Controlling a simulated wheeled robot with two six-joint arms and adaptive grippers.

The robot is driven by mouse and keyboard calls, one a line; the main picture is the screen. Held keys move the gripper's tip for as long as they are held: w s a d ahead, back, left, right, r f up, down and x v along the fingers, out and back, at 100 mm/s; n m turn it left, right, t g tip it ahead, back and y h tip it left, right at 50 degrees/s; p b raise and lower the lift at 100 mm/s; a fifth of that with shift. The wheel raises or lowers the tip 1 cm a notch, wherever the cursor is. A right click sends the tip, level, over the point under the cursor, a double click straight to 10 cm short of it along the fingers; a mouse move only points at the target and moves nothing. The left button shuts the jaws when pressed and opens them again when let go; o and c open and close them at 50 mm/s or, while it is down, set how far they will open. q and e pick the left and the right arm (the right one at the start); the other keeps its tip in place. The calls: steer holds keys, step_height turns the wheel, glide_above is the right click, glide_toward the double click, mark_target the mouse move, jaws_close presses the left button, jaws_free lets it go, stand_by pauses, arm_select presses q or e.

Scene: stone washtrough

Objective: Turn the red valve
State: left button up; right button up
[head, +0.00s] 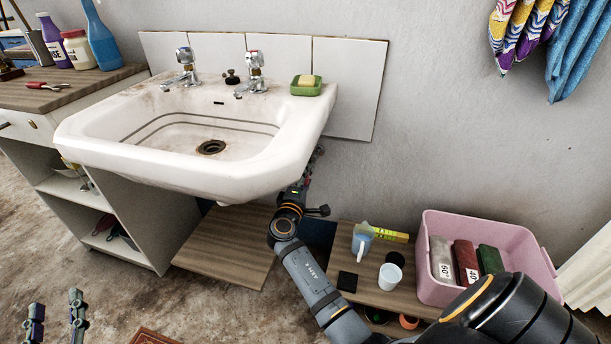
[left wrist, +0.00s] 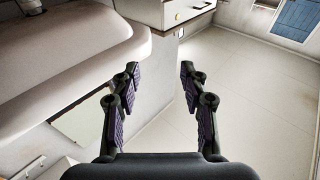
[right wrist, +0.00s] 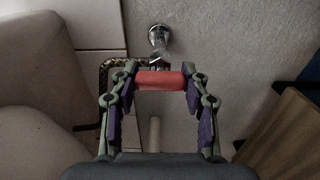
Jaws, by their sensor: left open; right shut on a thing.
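The red valve (right wrist: 160,80) shows in the right wrist view as a short red bar below a chrome wall fitting (right wrist: 158,38). My right gripper (right wrist: 160,73) is shut on it, one finger at each end. In the head view my right gripper (head: 316,155) reaches under the right side of the sink (head: 270,165), close to the wall; I cannot make out the valve there. My left gripper (head: 54,308) is open and empty low at the left of the head view. The left wrist view also shows its fingers (left wrist: 160,73) apart with only floor and cabinet beyond.
A braided hose (right wrist: 108,75) runs beside the valve. A low wooden shelf (head: 345,265) with a cup (head: 390,276), a jug (head: 362,240) and a pink bin (head: 437,291) stands right of my right arm. A cabinet (head: 130,225) stands at left.

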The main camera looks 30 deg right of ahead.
arm_select(q)
steer(key=shift+f+g, duration=0.5)
steer(key=shift+f, duration=0.65)
arm_select(e)
steer(key=shift+r, duration=0.1)
steer(key=o, duration=1.2)
steer(key=shift+c, duration=0.2)
